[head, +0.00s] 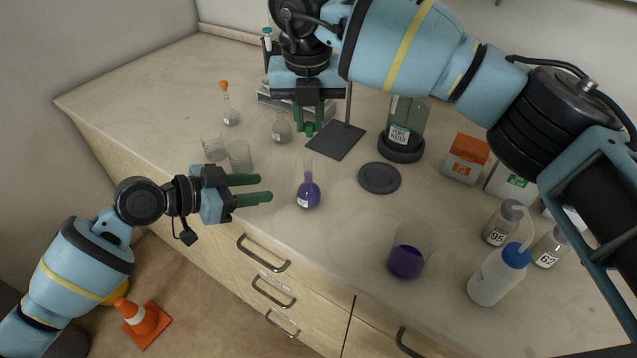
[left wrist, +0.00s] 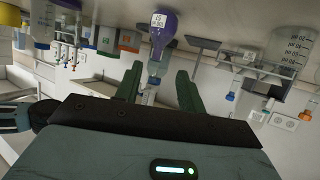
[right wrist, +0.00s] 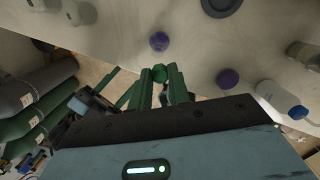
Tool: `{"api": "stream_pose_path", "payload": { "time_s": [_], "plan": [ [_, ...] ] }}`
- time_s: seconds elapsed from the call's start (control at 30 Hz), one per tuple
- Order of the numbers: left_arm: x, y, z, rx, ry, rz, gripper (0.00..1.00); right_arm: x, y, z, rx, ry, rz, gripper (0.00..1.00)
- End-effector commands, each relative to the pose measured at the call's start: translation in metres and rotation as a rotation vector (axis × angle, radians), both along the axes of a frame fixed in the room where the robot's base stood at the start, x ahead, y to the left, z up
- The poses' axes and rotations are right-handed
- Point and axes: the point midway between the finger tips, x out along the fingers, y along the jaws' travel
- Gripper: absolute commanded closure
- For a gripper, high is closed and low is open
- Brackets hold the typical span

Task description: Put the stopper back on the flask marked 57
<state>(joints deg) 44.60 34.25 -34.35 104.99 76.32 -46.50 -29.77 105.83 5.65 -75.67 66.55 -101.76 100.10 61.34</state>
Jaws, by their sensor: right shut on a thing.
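A small flask with purple liquid (head: 308,194) stands upright on the bench, its neck open. Its label is too small to read surely; it also shows in the left wrist view (left wrist: 163,27). My right gripper (head: 308,126) is shut on a green stopper (head: 309,130), held above the bench behind the flask; the stopper also shows in the right wrist view (right wrist: 159,73). My left gripper (head: 267,188) is open and empty, fingers pointing at the flask from the left, apart from it. A clear flask (head: 281,131) stands behind; its top is hard to make out.
An orange-stoppered flask (head: 231,116) and two beakers (head: 239,155) stand at left. A stand base (head: 335,141), a dark disc (head: 379,178) and a large bottle (head: 404,125) are behind right. A purple-filled beaker (head: 406,261) and wash bottle (head: 498,275) stand front right.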

Motion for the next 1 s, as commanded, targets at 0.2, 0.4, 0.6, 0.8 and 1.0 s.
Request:
{"api": "stream_pose_path", "payload": {
  "time_s": [0.2,0.4,0.6,0.8,1.0],
  "plan": [
    [0.005,0.002,0.021,0.011,-0.017,-0.047,0.61,0.005,0.012,0.009,-0.001,0.0,-0.188,1.0],
    [0.005,0.002,0.023,0.012,-0.019,-0.054,0.61,0.005,0.012,0.01,0.0,0.001,-0.212,1.0],
    [0.005,0.001,0.023,0.011,-0.019,-0.052,0.61,0.005,0.012,0.01,0.0,0.001,-0.21,1.0],
    [0.011,-0.011,0.017,0.009,-0.017,-0.053,0.61,0.005,0.012,0.01,0.0,0.001,-0.209,1.0],
    [0.024,-0.038,0.005,0.008,-0.018,-0.053,0.61,0.005,0.012,0.01,0.0,0.001,-0.208,1.0]
  ]
}}
